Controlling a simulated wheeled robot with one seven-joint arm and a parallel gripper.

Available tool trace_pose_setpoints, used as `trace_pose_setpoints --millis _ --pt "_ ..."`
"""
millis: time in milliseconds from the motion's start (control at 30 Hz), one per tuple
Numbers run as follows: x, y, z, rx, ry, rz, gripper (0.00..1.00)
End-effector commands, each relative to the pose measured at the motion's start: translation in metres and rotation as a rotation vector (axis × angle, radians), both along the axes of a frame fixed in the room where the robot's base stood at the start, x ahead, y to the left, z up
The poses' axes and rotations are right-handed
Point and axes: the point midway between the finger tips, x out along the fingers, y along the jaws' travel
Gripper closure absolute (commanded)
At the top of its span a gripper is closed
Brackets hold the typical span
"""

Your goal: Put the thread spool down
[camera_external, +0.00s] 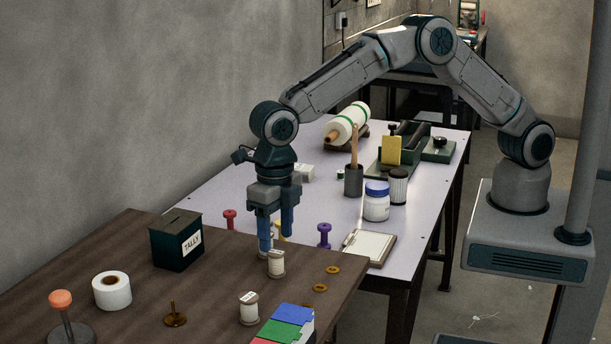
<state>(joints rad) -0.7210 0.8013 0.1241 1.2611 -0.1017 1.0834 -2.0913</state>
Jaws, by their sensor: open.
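My gripper (276,244) is open, its two blue fingers pointing down over the far right part of the brown wooden table (110,250). A white thread spool (277,264) with brown ends stands upright on the table, right by the fingertips. I cannot tell whether it is between the fingers or just in front of them, or whether they touch it. Another pale spool shows partly behind the left finger and is mostly hidden. A similar white spool (249,308) stands upright nearer the front edge.
A dark tally box (177,241), white tape roll (112,291), brass spindle (175,315) and colored cards (285,325) share the brown table. Brass rings (332,269) lie at its right. Red (230,219) and purple (324,235) spools and a clipboard (369,246) sit on the pale table behind.

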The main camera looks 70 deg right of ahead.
Motion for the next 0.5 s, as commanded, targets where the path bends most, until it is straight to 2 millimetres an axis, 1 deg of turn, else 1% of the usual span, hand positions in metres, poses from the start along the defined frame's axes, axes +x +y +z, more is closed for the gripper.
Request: trace_pose_setpoints --millis 33,200,333,500 --pt "0.001 0.0 0.012 0.004 -0.003 -0.001 0.47" --pt "0.0 0.0 0.041 0.002 -0.001 0.0 0.47" --pt "0.0 0.0 0.054 0.0 0.0 0.0 0.47" --pt "0.0 0.0 0.058 -0.001 0.0 0.0 0.47"
